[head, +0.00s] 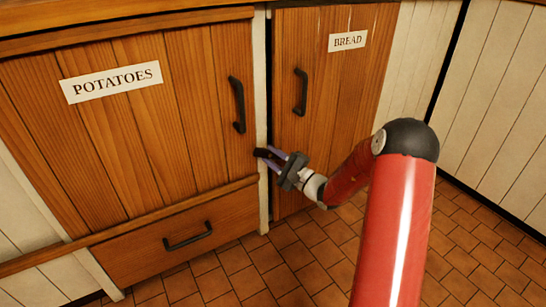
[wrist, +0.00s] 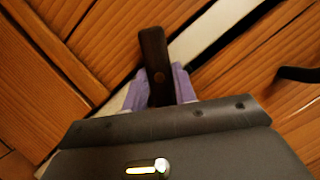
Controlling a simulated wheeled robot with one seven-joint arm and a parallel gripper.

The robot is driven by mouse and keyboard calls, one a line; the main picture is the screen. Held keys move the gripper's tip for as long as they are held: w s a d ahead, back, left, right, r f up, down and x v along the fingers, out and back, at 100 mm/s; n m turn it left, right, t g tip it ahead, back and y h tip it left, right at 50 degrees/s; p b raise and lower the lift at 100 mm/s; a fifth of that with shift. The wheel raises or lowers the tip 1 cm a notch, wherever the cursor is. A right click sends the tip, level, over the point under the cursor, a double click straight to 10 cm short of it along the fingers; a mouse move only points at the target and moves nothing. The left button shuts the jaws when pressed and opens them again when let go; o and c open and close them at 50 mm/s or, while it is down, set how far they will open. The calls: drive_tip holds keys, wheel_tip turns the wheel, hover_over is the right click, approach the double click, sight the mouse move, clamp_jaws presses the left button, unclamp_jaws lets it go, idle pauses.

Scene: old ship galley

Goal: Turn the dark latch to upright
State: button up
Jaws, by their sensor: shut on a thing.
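The dark latch (head: 262,153) is a short dark bar at the pale post between the two cupboard doors. In the head view it lies nearly level across the post, not along it. In the wrist view the latch (wrist: 153,52) shows larger, with a small round pivot or screw on its face, at an angle to the pale post. My gripper (head: 273,157) reaches in from the right. Its purple fingers (wrist: 161,88) stand on both sides of the latch and are shut on it. The latch's lower part is hidden between the fingers and the gripper body.
The pale post (head: 262,80) separates the POTATOES door (head: 160,130) on the left from the BREAD door (head: 335,90) on the right. Dark handles (head: 237,105) and (head: 301,92) stick out on either side. A drawer (head: 180,235) sits below left. Tiled floor is clear.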

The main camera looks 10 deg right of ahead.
drive_tip(key=m+t, duration=0.1)
drive_tip(key=m, duration=0.3)
drive_tip(key=shift+f+m+t+h+p, duration=0.1)
drive_tip(key=shift+m+t+h+p, duration=0.3)
drive_tip(key=m+t+h+p, duration=0.1)
drive_tip(key=m, duration=0.2)
drive_tip(key=shift+a+m, duration=0.1)
drive_tip(key=shift+m, duration=0.2)
drive_tip(key=m+t+h+p, duration=0.1)
drive_tip(key=m, duration=0.1)
drive_tip(key=m+p, duration=0.2)
drive_tip(key=shift+s+m+t+h, duration=0.1)
drive_tip(key=shift+m+t+h, duration=0.2)
drive_tip(key=shift+t+h, duration=0.1)
drive_tip(key=shift+a+m+t+h+p, duration=0.1)
drive_tip(key=shift+m+t+h+p, duration=0.3)
drive_tip(key=shift+m+h+p, duration=0.95)
drive_tip(key=shift+o, duration=0.2)
drive_tip(key=shift+f+m+y, duration=0.15)
drive_tip(key=shift+m+y, duration=0.3)
drive_tip(key=shift+m, duration=0.1)
drive_tip(key=o, duration=1)
drive_tip(key=shift+c, duration=0.2)
